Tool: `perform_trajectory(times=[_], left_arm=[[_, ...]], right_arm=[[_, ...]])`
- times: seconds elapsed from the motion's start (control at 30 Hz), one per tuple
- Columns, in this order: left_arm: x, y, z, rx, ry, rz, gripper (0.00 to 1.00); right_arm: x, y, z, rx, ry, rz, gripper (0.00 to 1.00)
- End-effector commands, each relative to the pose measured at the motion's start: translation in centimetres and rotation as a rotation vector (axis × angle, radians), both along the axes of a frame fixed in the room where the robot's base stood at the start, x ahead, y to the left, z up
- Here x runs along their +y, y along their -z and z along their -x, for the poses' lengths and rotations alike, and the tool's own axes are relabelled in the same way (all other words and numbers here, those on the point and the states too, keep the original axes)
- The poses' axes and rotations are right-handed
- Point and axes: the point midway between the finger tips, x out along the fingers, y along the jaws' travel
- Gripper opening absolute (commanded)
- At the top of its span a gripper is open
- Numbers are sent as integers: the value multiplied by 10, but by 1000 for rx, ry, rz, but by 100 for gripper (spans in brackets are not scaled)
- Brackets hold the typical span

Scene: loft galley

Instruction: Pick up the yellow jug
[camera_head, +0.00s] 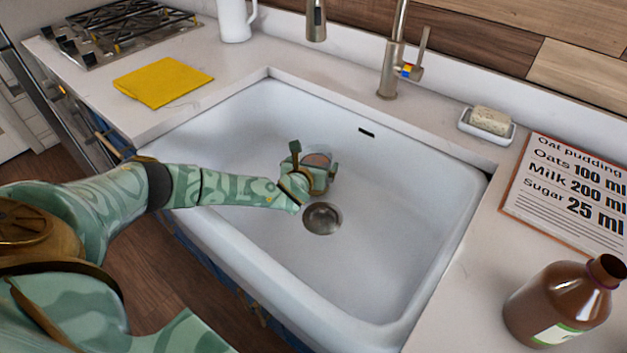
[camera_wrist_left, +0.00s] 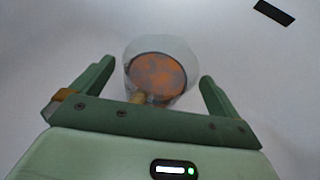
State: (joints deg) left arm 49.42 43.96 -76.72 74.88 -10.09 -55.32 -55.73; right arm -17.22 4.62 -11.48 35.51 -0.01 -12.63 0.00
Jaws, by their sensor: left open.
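No yellow jug shows in either view. A white jug (camera_head: 235,20) with a handle stands on the counter behind the sink, cut off by the top edge of the head view. My left gripper (camera_head: 315,160) is low in the sink, near the drain. It is open, with a clear round vessel (camera_wrist_left: 161,68) between and just beyond its fingers in the left wrist view. The vessel has an orange-brown patch inside, and a short tan part points toward the gripper. I cannot tell whether the fingers touch it. My right gripper is not in view.
The white sink (camera_head: 410,190) has raised walls around my left gripper, with a drain (camera_head: 322,218) and a tap (camera_head: 394,60). A yellow cloth (camera_head: 163,82), a stove (camera_head: 115,30), a soap dish (camera_head: 487,127), a recipe board (camera_head: 570,190) and a brown bottle (camera_head: 562,305) surround it.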

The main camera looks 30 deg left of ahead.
Motion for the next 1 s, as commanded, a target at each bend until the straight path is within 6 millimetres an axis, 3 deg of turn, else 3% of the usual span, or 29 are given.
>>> perform_trajectory(times=[0.13, 0.17, 0.47, 1.0], left_arm=[[0, -2, 0, -1, 0, 0, 100], [0, -2, 0, -1, 0, 0, 94], [0, -2, 0, -1, 0, 1, 11], [0, -12, 0, -5, -1, 0, 11]], right_arm=[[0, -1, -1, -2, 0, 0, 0], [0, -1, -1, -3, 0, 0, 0], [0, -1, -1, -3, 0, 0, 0], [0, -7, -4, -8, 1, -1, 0]])
